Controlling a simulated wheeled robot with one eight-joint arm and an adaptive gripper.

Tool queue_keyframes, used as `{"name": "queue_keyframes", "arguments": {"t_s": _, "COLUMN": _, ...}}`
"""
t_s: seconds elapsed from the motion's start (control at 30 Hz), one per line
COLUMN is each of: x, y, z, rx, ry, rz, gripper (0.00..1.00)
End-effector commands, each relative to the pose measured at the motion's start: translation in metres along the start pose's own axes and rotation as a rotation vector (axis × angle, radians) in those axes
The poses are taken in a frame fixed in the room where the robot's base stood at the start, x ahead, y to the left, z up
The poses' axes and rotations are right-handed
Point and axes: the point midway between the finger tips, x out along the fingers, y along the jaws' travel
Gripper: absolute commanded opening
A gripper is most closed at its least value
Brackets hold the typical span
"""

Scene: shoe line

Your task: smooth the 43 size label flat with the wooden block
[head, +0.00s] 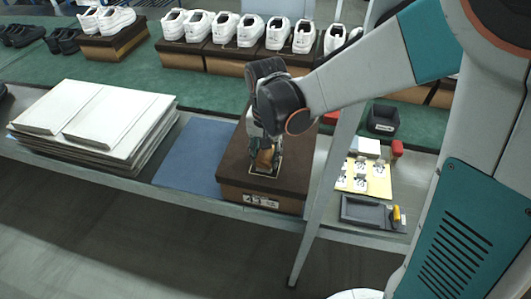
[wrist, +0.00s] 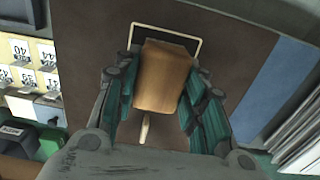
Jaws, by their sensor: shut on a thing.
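My gripper (head: 265,152) is shut on the tan wooden block (wrist: 164,80), above the lid of a brown shoe box (head: 236,160). The block also shows between the fingers in the head view (head: 264,160). A cream rectangular outline (wrist: 190,38) is on the lid around the block, and the block covers much of its inside. I cannot tell whether the block touches the lid. A small pale rod (wrist: 145,128) shows below the block in the wrist view.
A yellow sheet of size labels (head: 370,178) lies right of the box, with a grey tray (head: 372,213) in front and a dark bin (head: 383,118) behind. A blue mat (head: 196,155) is clear on the left, beside stacked white boards (head: 98,120). White shoes line the back.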

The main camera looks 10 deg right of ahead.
Motion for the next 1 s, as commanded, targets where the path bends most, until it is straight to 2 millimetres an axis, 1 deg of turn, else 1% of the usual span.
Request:
{"name": "queue_keyframes", "arguments": {"t_s": 0.03, "x": -0.007, "y": 0.000, "z": 0.000, "rx": 0.000, "ry": 0.000, "rz": 0.000, "gripper": 0.19}}
{"name": "queue_keyframes", "arguments": {"t_s": 0.1, "x": -0.015, "y": 0.000, "z": 0.000, "rx": 0.000, "ry": -0.001, "rz": 0.000, "gripper": 0.19}}
{"name": "queue_keyframes", "arguments": {"t_s": 0.53, "x": -0.053, "y": 0.000, "z": 0.001, "rx": 0.000, "ry": -0.002, "rz": 0.000, "gripper": 0.19}}
{"name": "queue_keyframes", "arguments": {"t_s": 0.63, "x": -0.055, "y": 0.000, "z": 0.001, "rx": 0.000, "ry": -0.002, "rz": 0.000, "gripper": 0.19}}
{"name": "queue_keyframes", "arguments": {"t_s": 0.9, "x": -0.054, "y": 0.000, "z": 0.001, "rx": 0.000, "ry": -0.002, "rz": 0.000, "gripper": 0.19}}
{"name": "queue_keyframes", "arguments": {"t_s": 1.0, "x": -0.058, "y": 0.000, "z": 0.001, "rx": 0.000, "ry": -0.002, "rz": 0.000, "gripper": 0.19}}
